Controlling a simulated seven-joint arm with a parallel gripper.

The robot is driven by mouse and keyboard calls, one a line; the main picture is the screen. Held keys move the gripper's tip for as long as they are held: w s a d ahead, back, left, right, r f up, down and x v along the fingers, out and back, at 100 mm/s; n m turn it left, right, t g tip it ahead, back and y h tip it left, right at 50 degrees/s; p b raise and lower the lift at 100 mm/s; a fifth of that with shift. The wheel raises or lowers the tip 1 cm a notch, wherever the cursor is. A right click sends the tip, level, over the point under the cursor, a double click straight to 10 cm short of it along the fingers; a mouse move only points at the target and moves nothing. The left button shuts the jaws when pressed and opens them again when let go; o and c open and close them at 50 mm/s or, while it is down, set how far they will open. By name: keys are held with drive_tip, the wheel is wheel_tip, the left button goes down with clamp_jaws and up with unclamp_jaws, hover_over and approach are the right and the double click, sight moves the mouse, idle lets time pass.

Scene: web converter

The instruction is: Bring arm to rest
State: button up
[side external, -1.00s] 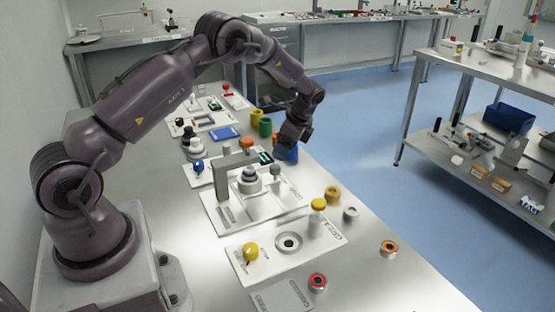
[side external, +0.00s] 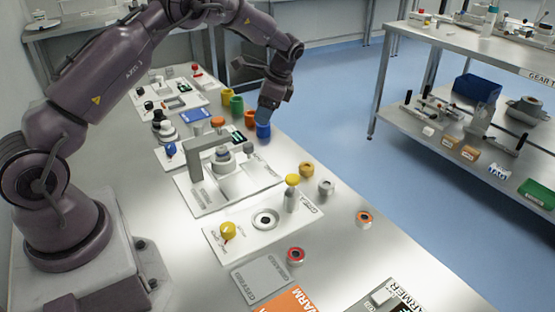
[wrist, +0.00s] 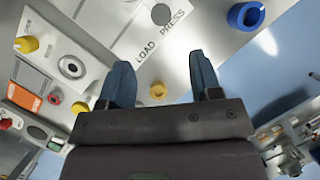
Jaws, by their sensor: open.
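My gripper (side external: 267,112) hangs from my bent arm over the far right edge of the workbench (side external: 345,225). In the wrist view my gripper (wrist: 162,70) shows two dark blue-grey fingers, spread apart with nothing between them. In the side view its fingers are close above a blue ring-shaped part (side external: 263,130), and I cannot tell the exact gap. The wrist view shows that blue part (wrist: 246,15) outside the fingers, at upper right. A yellow ring (wrist: 158,91) lies beyond and between the fingers in that view.
A press fixture with a grey arch (side external: 208,150) stands on the bench. A steel shelf (side external: 475,60) stands right, across open blue floor.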

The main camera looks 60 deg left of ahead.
drive_tip(key=s+d+r+n+t+h, duration=0.1)
drive_tip(key=s+d+r+n+t, duration=0.1)
drive_tip(key=s+d+r, duration=0.4)
drive_tip(key=s+d+r+n+t+h, duration=0.1)
drive_tip(key=s+d+r+t, duration=0.3)
drive_tip(key=s, duration=0.7)
drive_tip(key=s+d+r+n+t+h, duration=0.1)
drive_tip(key=s+d+r+n, duration=0.3)
drive_tip(key=s+d+r, duration=0.5)
drive_tip(key=shift+s+r+t, duration=0.3)
drive_tip(key=shift+r+t, duration=0.05)
drive_tip(key=shift+t, duration=0.55)
